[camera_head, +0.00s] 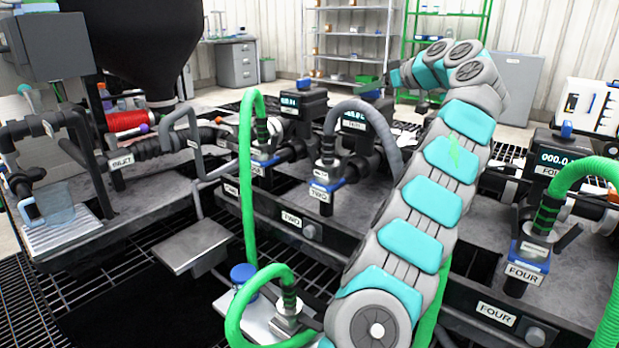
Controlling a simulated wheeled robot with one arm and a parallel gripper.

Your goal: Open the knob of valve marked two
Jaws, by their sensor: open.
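The valve marked two (325,178) stands left of my arm, with a grey hose on top, a blue band and a white TWO label. On the front face below it is another TWO plate (291,219) with a round grey knob (312,232) just right of it. My arm reaches up and away, then bends left at the top. My gripper (396,78) is small and dark in the picture, beyond the valve row and well apart from the knob. It is open and appears empty; its fingers are hard to make out.
A green-hosed valve marked FOUR (528,265) is at right, with its own plate and knob (536,335). A green hose (246,180) hangs left of valve two. Digital meters (302,108) stand behind. A black hopper (145,45) is at upper left. Shelves (350,45) are far behind.

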